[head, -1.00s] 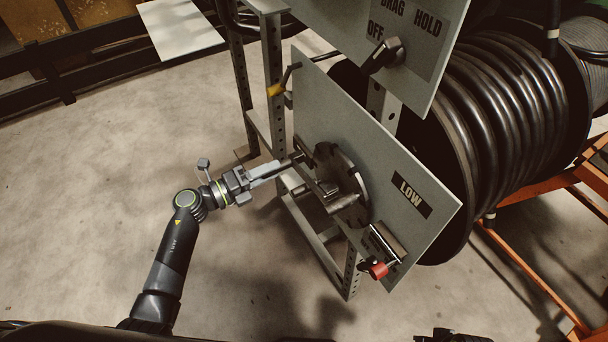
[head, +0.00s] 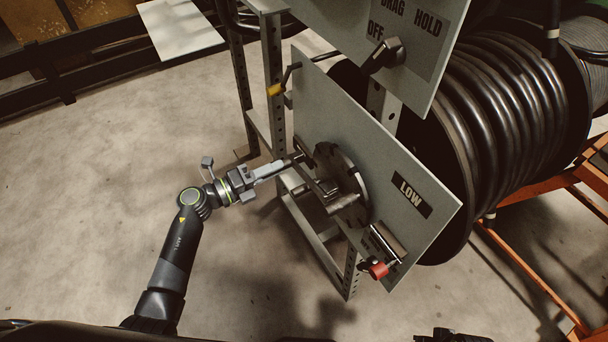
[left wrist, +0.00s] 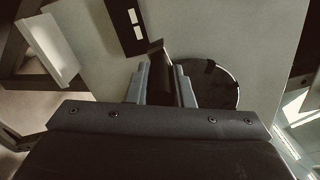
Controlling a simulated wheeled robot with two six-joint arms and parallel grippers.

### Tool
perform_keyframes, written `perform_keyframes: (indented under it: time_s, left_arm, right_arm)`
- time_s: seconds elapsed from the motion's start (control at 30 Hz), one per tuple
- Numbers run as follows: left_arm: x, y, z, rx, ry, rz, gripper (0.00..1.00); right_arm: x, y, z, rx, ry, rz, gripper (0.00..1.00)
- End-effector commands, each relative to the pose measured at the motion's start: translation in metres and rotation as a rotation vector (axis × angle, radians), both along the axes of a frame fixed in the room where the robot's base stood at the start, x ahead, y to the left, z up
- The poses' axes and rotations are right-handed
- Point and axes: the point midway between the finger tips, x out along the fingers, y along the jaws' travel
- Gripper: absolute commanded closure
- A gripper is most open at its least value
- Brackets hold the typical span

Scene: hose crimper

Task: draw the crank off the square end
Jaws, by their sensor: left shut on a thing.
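The crank (head: 322,186) is a grey metal arm on the front of the grey panel marked LOW. Its hub end (head: 343,201) sits in front of a dark round disc (head: 352,174); the square end is hidden there. My left gripper (head: 286,163) comes in from the left and is shut on the crank's dark handle at the upper end of the arm. In the left wrist view, the handle (left wrist: 160,82) lies between the two grey fingers, with the disc behind to the right.
A red-ended part (head: 378,271) sits at the panel's lower corner, and a yellow-tipped lever (head: 276,90) at its upper left. An OFF/DRAG/HOLD knob (head: 385,54) is above. A large hose reel (head: 490,120) stands behind. The floor on the left is clear.

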Motion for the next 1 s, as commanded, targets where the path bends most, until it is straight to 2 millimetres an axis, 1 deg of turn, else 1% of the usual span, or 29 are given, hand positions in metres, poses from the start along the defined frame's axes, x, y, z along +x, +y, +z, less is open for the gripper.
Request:
perform_keyframes:
  time_s: [0.03,0.07,0.43,0.8,1.0]
  left_arm:
    - [0.0002,-0.0001,0.0007,-0.001,-0.001,0.000,0.98]
    - [0.0001,0.0000,0.0007,-0.001,-0.001,0.000,1.00]
    - [0.0001,0.0001,0.0009,0.003,-0.004,0.000,1.00]
    - [0.0013,0.0009,0.0094,0.039,-0.057,0.000,1.00]
    - [0.0014,0.0009,0.0100,0.040,-0.060,0.000,1.00]
  right_arm:
    - [0.0002,0.0000,0.0002,0.000,-0.001,0.000,0.64]
    - [0.0002,0.0000,0.0002,0.000,-0.001,0.000,0.64]
    - [0.0004,-0.0001,0.0003,0.000,-0.001,0.000,0.64]
    - [0.0005,-0.0001,0.0003,0.000,-0.001,0.000,0.64]
    - [0.0005,-0.0001,0.0003,0.000,-0.001,0.000,0.64]
